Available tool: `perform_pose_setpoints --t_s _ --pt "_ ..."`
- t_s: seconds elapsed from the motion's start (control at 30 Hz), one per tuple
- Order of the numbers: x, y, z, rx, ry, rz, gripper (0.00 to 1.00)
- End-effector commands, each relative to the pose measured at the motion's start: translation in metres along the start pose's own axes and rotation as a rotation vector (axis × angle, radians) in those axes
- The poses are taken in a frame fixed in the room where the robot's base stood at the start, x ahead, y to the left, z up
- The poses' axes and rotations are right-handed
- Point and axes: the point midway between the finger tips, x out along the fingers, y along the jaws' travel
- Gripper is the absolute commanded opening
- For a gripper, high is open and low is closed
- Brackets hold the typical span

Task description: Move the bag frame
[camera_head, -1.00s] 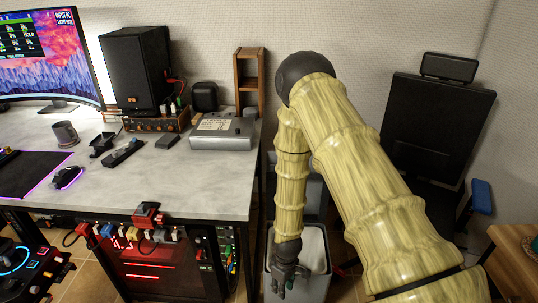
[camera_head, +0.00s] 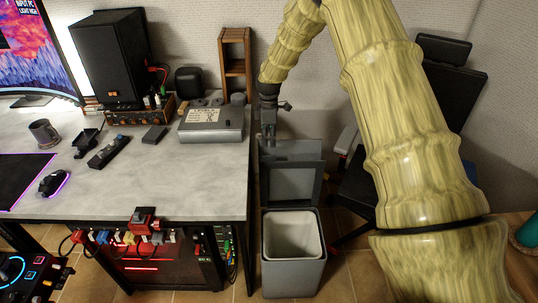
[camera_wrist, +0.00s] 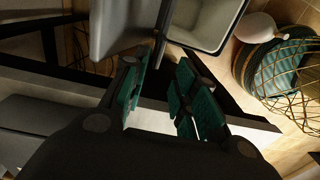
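A grey bin (camera_head: 293,281) with a pale inner liner stands on the floor right of the desk, its top open. Behind its opening a grey lid (camera_head: 290,147) stands up, with a rectangular frame-like panel (camera_head: 291,199) in front of it; I take this panel for the bag frame. My gripper (camera_head: 268,131) points down at the upper left of the raised lid. In the wrist view my gripper (camera_wrist: 160,80) has its teal-padded fingers apart, with the edge of a grey panel (camera_wrist: 125,28) just beyond them. Contact cannot be told. The bin opening (camera_wrist: 208,22) shows beyond.
The desk (camera_head: 220,160) stands left of the bin, with a grey box (camera_head: 212,122) and a small wooden shelf (camera_head: 236,60) near its right end. A black chair (camera_head: 355,190) stands to the right. A wire basket (camera_wrist: 290,70) shows in the wrist view.

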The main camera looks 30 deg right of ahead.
Motion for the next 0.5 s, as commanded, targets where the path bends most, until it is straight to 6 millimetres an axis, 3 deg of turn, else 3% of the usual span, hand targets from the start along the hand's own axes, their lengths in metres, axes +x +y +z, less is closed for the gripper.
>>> perform_pose_setpoints --t_s 0.3,0.5 --pt "0.052 0.0 0.002 0.002 -0.001 -0.001 0.29" --pt "0.077 -0.001 0.004 0.006 0.0 -0.001 0.29"
